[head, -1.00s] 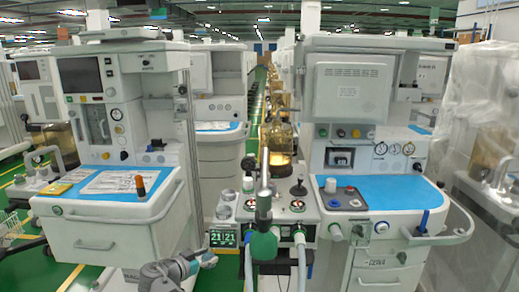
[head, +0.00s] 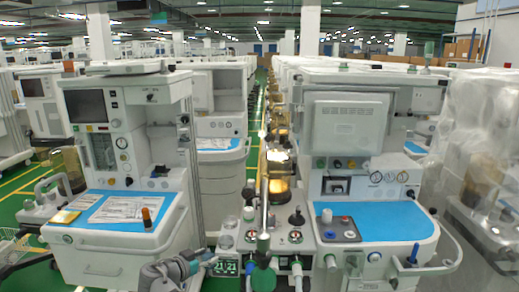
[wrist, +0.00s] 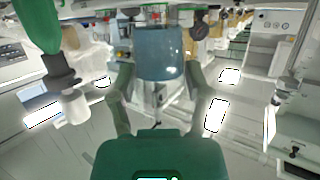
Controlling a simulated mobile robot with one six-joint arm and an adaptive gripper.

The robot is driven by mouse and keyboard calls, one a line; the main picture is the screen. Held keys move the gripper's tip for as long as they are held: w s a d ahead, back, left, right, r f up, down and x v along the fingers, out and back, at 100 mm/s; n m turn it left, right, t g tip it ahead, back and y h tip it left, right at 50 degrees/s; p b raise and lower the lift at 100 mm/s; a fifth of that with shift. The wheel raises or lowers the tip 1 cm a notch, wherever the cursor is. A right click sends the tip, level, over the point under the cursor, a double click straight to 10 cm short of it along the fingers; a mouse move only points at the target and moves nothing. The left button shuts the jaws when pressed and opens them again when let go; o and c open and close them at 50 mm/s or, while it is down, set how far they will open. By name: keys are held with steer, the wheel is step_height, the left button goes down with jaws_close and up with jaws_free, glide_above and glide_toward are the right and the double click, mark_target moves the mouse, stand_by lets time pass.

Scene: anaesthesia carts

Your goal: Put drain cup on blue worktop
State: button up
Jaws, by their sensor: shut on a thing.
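In the wrist view the drain cup (wrist: 160,52), a bluish translucent cup, sits between the two fingers of my gripper (wrist: 160,75), which is shut on it. The cup cannot be made out clearly there. A blue worktop (head: 398,222) lies on the right cart, with a small grey control box on its left part. Another blue worktop (head: 168,204) lies on the left cart, with papers and an orange-topped bottle on it.
A column with a green bulb (head: 263,278), hoses and knobs stands between the carts. The right worktop's middle and right are clear. A curved rail (head: 450,262) runs along the right cart's side.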

step_height(320, 180, up, 14)
steer(key=p, duration=1.3)
steer(key=shift+r, duration=0.2)
